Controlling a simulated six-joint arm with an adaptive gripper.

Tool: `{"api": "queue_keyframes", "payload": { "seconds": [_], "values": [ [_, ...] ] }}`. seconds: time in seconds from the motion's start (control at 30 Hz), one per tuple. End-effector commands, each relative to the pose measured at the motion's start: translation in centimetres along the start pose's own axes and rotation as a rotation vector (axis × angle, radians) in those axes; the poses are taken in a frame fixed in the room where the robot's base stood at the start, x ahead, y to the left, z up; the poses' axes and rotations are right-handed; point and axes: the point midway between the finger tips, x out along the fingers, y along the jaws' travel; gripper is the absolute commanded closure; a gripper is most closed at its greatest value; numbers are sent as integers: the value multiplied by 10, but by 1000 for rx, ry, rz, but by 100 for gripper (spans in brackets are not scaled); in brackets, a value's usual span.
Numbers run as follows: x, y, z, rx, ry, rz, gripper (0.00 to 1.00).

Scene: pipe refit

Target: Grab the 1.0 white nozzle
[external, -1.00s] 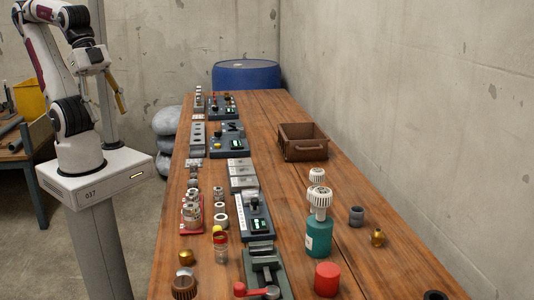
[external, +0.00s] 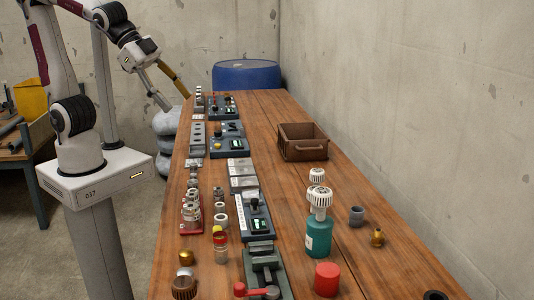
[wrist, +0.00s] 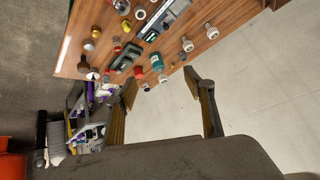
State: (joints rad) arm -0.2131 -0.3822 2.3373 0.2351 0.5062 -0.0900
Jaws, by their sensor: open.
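My gripper (external: 179,101) is open and empty, beside the far left edge of the bench in the external view. Its two spread fingers also show in the wrist view (wrist: 160,82), with nothing between them. I cannot pick out the 1.0 white nozzle for sure, since no size marking is readable. Small pale fittings (external: 191,195) stand in the left row, too small to identify.
A brown open crate (external: 303,150) stands on the right of the wooden bench. Grey devices with displays (external: 255,220) run along its middle. A red cylinder (external: 327,280), brass fitting (external: 377,238) and grey ring (external: 356,215) are at the front right. A blue barrel (external: 246,76) stands beyond.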

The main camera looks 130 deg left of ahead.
Motion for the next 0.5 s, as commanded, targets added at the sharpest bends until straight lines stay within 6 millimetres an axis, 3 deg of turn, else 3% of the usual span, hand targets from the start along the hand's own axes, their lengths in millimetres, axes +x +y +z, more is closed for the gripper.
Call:
{"api": "queue_keyframes", "payload": {
  "seconds": [0.5],
  "values": [
    [88,-76,-73,-3,118,-108,47]
  ]
}}
